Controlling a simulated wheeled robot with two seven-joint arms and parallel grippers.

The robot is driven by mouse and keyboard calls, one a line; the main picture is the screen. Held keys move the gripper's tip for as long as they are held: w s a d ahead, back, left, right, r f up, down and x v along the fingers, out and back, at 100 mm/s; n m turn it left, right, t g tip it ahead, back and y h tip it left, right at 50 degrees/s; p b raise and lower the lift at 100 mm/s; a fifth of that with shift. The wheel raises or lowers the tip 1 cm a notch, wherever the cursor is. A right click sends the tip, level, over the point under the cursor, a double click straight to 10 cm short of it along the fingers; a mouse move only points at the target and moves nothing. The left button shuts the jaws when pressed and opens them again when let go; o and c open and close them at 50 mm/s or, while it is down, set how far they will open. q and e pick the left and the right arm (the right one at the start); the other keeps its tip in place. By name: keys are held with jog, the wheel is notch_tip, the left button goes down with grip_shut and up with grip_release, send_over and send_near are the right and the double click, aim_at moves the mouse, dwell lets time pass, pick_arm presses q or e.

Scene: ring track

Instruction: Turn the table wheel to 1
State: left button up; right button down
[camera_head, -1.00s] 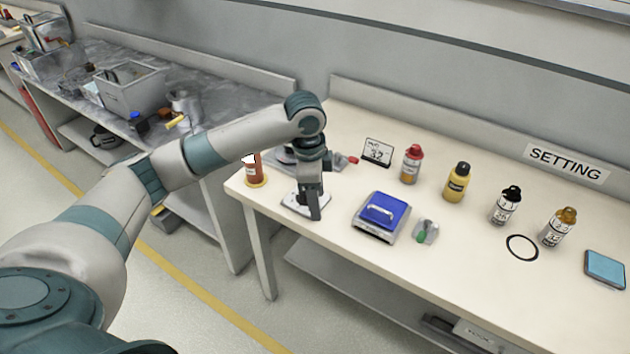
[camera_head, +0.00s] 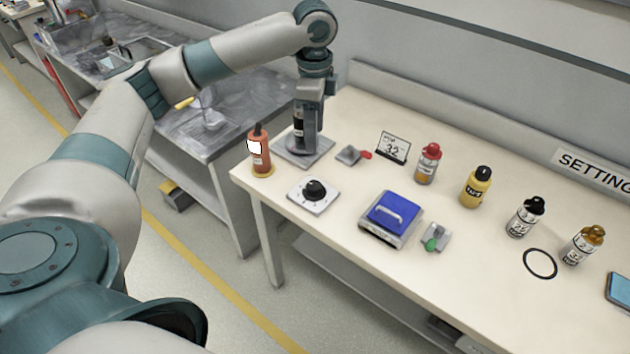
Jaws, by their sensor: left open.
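A black round knob (camera_head: 315,190) sits on a square white plate (camera_head: 304,204) near the table's front left edge. It looks like the table wheel; its marks are too small to read. My left gripper (camera_head: 306,148) is open and points down behind the knob, apart from it. It is in front of or above a grey square plate (camera_head: 290,155), partly hiding a dark labelled thing there. I cannot tell whether the gripper touches that thing. My right gripper is not in view.
An orange bottle (camera_head: 260,155) stands left of my gripper. A black ring (camera_head: 540,263) lies at the right.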

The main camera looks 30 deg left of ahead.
pick_arm(q)
jog(key=f, duration=0.1)
jog(key=p, duration=0.2)
send_over(314, 185)
notch_tip(314, 185, down, 10)
jog(key=shift+r, duration=0.1)
notch_tip(314, 185, down, 5)
jog(key=shift+p, duration=0.3)
jog(key=shift+f, duration=0.75)
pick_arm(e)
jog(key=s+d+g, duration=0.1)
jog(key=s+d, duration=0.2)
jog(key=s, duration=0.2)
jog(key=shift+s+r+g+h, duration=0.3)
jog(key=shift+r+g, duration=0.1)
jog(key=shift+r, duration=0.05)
pick_arm(q)
jog(key=c, duration=0.9)
jog(key=shift+c, duration=0.7)
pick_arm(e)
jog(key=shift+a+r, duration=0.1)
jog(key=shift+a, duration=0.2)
